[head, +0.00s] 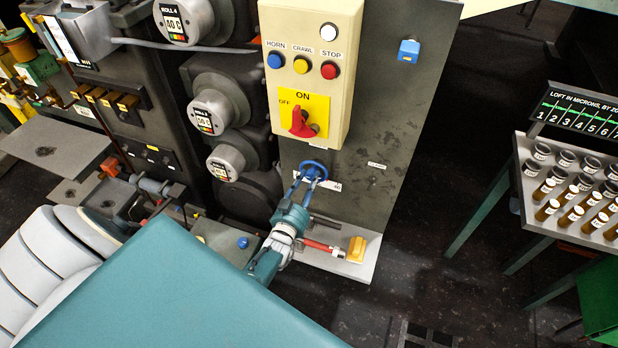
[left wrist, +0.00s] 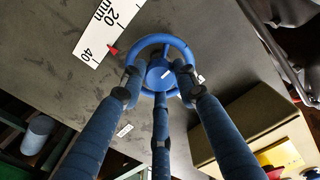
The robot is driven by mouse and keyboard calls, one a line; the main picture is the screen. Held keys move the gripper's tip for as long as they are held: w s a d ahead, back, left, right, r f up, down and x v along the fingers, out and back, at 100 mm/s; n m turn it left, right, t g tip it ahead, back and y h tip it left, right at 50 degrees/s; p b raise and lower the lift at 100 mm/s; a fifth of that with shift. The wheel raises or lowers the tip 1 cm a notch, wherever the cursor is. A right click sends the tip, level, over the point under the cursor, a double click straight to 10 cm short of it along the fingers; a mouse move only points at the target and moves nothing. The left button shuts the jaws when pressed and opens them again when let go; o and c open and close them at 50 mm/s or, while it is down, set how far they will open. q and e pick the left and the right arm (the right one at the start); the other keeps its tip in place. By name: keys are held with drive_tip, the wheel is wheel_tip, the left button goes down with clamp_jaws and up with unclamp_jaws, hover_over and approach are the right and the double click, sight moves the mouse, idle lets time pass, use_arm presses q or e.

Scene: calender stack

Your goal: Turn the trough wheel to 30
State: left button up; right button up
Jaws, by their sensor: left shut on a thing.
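The blue trough wheel (head: 313,166) is on the grey machine panel below the control box; it shows close up in the left wrist view (left wrist: 160,73). A white mm scale (left wrist: 101,32) with 20 and 40 lies beside the wheel, and a red pointer (left wrist: 112,49) stands between those numbers, roughly midway. My left gripper (head: 308,184) is shut on the wheel, its three fingers around the rim and hub in the left wrist view (left wrist: 160,92). In the head view the fingers hide part of the scale. My right gripper is not in view.
The cream control box (head: 313,75) with buttons and a red switch (head: 303,122) stands just above the wheel. A red rod with a yellow block (head: 357,249) is below right. A rack of vials (head: 575,190) is far right. Dark floor lies between.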

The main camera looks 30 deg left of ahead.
use_arm(q)
drive_tip(key=shift+s+f, duration=0.1)
drive_tip(key=shift+f, duration=0.05)
idle(0.3)
drive_tip(key=o, duration=1.2)
